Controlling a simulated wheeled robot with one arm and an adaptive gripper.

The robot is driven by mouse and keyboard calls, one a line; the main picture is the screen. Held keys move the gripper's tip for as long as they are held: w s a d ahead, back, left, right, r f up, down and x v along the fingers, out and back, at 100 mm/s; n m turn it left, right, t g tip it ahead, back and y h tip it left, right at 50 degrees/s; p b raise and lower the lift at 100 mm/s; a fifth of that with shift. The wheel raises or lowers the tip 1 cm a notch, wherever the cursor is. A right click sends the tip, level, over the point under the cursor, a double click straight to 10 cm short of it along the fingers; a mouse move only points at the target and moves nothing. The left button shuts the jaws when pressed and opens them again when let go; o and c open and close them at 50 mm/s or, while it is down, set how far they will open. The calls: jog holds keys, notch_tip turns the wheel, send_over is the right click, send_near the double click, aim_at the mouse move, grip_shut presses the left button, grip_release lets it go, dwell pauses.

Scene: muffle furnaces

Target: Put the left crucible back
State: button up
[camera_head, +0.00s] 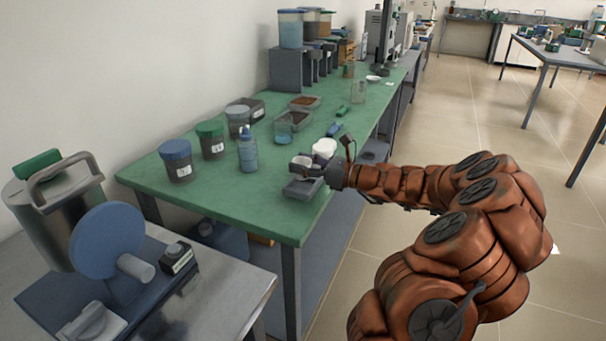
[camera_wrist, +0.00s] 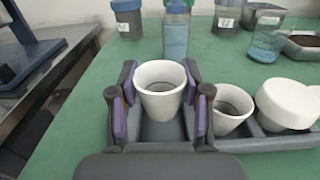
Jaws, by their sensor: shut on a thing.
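My gripper (camera_wrist: 160,108) is shut on a white crucible (camera_wrist: 160,88), with its two purple-padded fingers on either side of it. The held crucible is upright over the left end of a grey tray (camera_wrist: 275,145). I cannot tell whether its base touches the tray. A second white crucible (camera_wrist: 230,106) stands in the tray just to the right. A wider white vessel (camera_wrist: 287,102) sits at the tray's right. In the head view my gripper (camera_head: 318,172) is over the near edge of the green bench, and the tray (camera_head: 300,189) shows below it.
A blue bottle (camera_head: 248,152) and lidded jars (camera_head: 176,160) stand on the green bench (camera_head: 275,215) behind and left of the tray. A glass beaker (camera_wrist: 265,42) stands beyond the crucibles. The bench's front left is bare.

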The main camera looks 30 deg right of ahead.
jog(key=shift+f, duration=1.5)
jog(key=shift+f, duration=0.2)
jog(key=o, duration=0.9)
jog(key=shift+r, duration=0.15)
jog(key=shift+s+d+r, duration=0.1)
jog(key=shift+s+d, duration=0.1)
jog(key=shift+s, duration=0.1)
jog(key=v, duration=1.1)
jog(key=shift+s+d, duration=0.1)
jog(key=shift+s, duration=0.1)
